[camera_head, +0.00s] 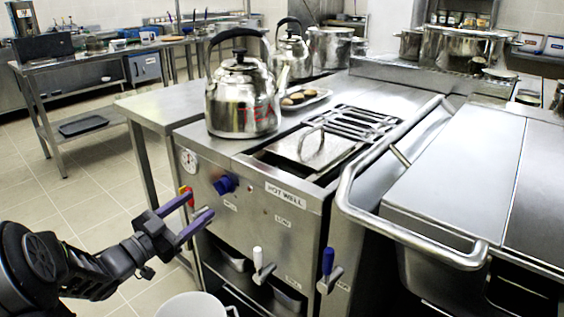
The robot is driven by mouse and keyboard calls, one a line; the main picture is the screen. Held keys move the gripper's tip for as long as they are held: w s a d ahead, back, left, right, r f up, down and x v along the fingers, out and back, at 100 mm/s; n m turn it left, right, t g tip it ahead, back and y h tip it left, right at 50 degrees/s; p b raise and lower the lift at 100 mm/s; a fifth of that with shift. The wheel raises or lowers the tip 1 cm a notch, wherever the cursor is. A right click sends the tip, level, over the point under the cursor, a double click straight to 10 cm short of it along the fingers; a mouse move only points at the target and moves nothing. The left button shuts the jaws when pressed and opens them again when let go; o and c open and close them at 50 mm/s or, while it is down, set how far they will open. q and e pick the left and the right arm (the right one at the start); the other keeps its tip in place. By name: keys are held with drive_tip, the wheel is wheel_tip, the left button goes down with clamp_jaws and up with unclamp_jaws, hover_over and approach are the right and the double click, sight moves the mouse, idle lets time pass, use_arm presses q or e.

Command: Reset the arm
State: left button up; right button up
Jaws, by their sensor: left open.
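My left arm comes in from the lower left. My left gripper (199,206) is open, with its two purple-grey fingers apart and nothing seen between them. It is in front of the steel cooking station (229,268), near the blue knob (225,184) and a small red and yellow part (187,195) on the front panel. I cannot tell whether the fingers touch the panel. My right gripper is not in view.
A large steel kettle (242,104) stands on the station's left top. A looped steel rail (348,190) juts out at right. White-handled (257,258) and blue-handled (327,262) taps stick out below. A white container (191,305) is under the gripper. Tiled floor is open at left.

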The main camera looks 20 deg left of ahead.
use_arm(q)
drive_tip(key=w+a+f+n+g+y, duration=0.15)
drive_tip(key=f+n+y, duration=0.25)
drive_tip(key=f, duration=0.5)
drive_tip(key=a+f+n+g+y, duration=0.2)
drive_tip(key=f+n+g+y, duration=0.15)
drive_tip(key=f, duration=0.55)
drive_tip(key=s+d+f+n+g+h, duration=0.2)
drive_tip(key=s+d+f+g, duration=0.25)
drive_tip(key=d+f, duration=0.7)
drive_tip(key=s+d+f+n+g+h, duration=0.1)
drive_tip(key=s+d+f+g+h, duration=0.3)
drive_tip(key=d+f, duration=0.75)
drive_tip(key=s+d+f+m+g, duration=0.1)
drive_tip(key=s+d+f+g, duration=0.1)
drive_tip(key=s+d, duration=0.55)
drive_tip(key=s+d+f+m+g, duration=0.1)
drive_tip(key=s+d+f+g, duration=0.1)
drive_tip(key=s+d, duration=0.55)
drive_tip(key=d+r+h+p, duration=0.1)
drive_tip(key=d+r+p, duration=0.2)
drive_tip(key=r+p, duration=2.1)
drive_tip(key=shift+w+r+p, duration=0.35)
drive_tip(key=shift+p, duration=0.05)
